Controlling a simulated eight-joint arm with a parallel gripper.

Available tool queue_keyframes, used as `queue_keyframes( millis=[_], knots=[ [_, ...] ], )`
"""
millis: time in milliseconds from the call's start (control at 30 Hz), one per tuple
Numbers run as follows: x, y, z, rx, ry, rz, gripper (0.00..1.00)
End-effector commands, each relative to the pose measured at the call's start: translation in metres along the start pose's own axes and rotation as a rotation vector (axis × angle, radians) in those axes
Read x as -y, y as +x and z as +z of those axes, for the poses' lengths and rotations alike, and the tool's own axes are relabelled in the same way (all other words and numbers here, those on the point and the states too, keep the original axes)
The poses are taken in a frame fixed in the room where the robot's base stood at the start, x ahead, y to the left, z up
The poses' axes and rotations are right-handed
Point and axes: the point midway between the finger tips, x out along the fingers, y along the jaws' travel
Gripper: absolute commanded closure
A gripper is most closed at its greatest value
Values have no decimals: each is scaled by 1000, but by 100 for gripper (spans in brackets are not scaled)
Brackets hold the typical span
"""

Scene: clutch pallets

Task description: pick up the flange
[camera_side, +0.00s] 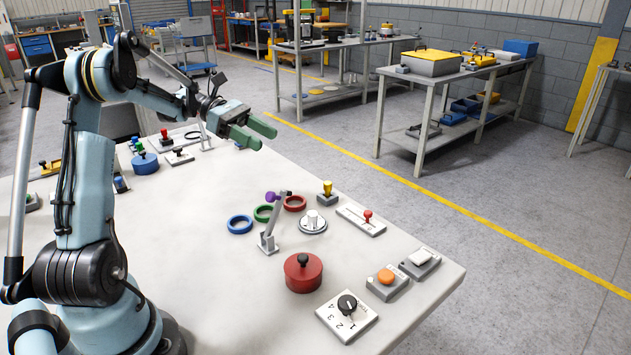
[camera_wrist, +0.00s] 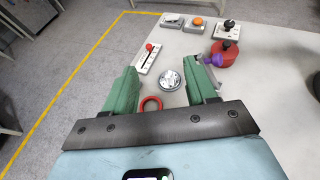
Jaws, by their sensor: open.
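The flange (camera_side: 312,222), a silver-white disc with a raised hub, lies flat on the white table right of the middle in the side view. In the wrist view the flange (camera_wrist: 169,80) shows in the space between the two finger images. My gripper (camera_side: 266,139) has green fingers, is open and empty, and hangs above the table, well apart from the flange and up and left of it in the side view. The fingers also show in the wrist view (camera_wrist: 160,68).
Red (camera_side: 295,203), green (camera_side: 263,213) and blue (camera_side: 240,224) rings lie left of the flange. A grey lever with a purple knob (camera_side: 270,197) stands close by. A red-handled slider plate (camera_side: 361,220), yellow-topped block (camera_side: 327,191) and red round pot (camera_side: 303,275) surround it.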

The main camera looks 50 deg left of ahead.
Motion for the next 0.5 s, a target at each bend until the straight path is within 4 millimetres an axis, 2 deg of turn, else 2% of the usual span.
queue_keyframes(
  millis=[33, 200, 333, 500],
  knots=[
    [1, 14, -20, -6, 7, -7, 43],
    [1, 37, -77, -9, 9, -7, 43],
    [1, 48, -102, -10, 10, -6, 43],
    [1, 58, -113, -10, 11, -8, 43]
  ],
)
